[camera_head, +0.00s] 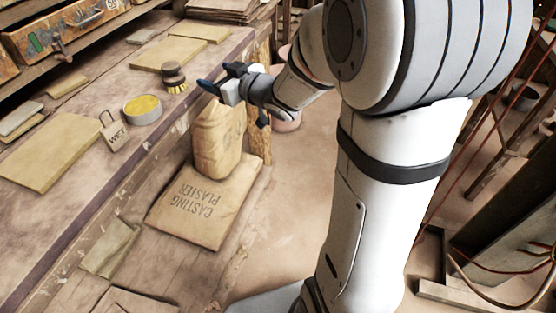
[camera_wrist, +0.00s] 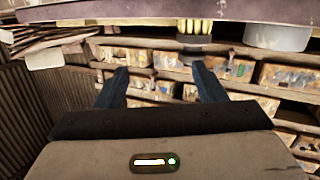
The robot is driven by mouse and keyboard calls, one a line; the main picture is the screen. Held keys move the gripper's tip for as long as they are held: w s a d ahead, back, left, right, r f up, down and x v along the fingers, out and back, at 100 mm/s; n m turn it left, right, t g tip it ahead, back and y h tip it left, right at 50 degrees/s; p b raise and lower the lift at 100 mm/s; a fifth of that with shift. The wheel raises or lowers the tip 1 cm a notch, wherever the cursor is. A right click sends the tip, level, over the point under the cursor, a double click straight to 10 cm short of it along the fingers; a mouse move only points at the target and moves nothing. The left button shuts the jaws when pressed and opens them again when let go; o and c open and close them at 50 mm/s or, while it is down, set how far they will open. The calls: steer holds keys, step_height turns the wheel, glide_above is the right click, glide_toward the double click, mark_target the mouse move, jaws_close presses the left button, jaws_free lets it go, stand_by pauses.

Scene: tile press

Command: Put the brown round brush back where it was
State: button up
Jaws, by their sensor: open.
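The brown round brush (camera_head: 174,78), with a dark round top and yellow bristles, stands bristles down on the workbench near its front edge.
Flat tan boards (camera_head: 48,152) lie on the bench. A casting plaster sack (camera_head: 205,205) and an upright sack (camera_head: 218,140) stand below the gripper.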

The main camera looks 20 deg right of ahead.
steer(key=s+d+f+m+g+h, duration=0.5)
steer(key=s+d+f+m+h, duration=0.1)
steer(key=s+d+h, duration=0.35)
steer(key=s+a+f+g, duration=0.1)
steer(key=s+g, duration=0.2)
steer(key=s, duration=0.6)
steer(key=s+f+m+g+y, duration=0.1)
steer(key=s+g, duration=0.3)
steer(key=s, duration=0.5)
steer(key=shift+a+f+g, duration=0.3)
steer(key=shift+a+f, duration=0.1)
steer(key=shift+f, duration=0.05)
steer(key=shift+r, duration=0.1)
